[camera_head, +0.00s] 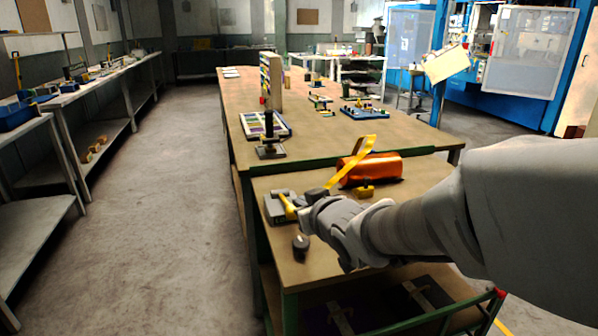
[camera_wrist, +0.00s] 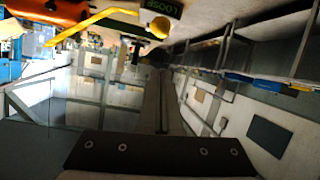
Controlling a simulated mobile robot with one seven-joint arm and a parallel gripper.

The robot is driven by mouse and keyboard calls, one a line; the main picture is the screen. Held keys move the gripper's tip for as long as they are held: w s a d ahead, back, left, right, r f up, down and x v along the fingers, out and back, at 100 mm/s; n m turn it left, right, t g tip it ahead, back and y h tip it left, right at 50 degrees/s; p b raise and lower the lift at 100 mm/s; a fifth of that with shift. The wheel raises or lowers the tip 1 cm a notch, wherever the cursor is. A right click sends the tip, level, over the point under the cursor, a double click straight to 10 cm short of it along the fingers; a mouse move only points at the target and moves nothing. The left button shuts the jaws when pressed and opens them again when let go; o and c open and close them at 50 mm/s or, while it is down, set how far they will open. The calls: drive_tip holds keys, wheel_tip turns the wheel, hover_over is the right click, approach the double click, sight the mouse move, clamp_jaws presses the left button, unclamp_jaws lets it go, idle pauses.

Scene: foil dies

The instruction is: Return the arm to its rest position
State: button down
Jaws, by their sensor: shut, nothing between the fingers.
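My arm reaches in from the right in the head view, over the near end of the workbench. My gripper (camera_head: 314,203) is above the bench top, beside a grey block with a yellow lever (camera_head: 279,208). Its exact gap to the block cannot be told. In the wrist view the fingers of my gripper (camera_wrist: 160,75) lie together with nothing between them. A yellow bar (camera_wrist: 92,22) and a dark tag reading "LOOSE" (camera_wrist: 160,8) show near the fingertips.
An orange cylinder (camera_head: 374,169) lies on the near bench (camera_head: 268,184), with a tilted yellow strip (camera_head: 341,170) beside it. A small dark knob (camera_head: 301,244) stands near the front. A longer bench (camera_head: 215,92) behind holds trays and fixtures. Open floor (camera_head: 165,220) lies left.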

drive_tip(key=s+d+m+g+h, duration=0.25)
drive_tip(key=s+d+h, duration=0.35)
drive_tip(key=d, duration=0.4)
drive_tip(key=s+d+f+m+g+y, duration=0.1)
drive_tip(key=s+d+m+g, duration=0.1)
drive_tip(key=s, duration=0.7)
drive_tip(key=s+d+f+m+g, duration=0.1)
drive_tip(key=s+d+g, duration=0.15)
drive_tip(key=s, duration=0.65)
wheel_tip(320, 180, up, 17)
drive_tip(key=a+p, duration=0.1)
drive_tip(key=p, duration=1.6)
drive_tip(key=shift+s, duration=0.4)
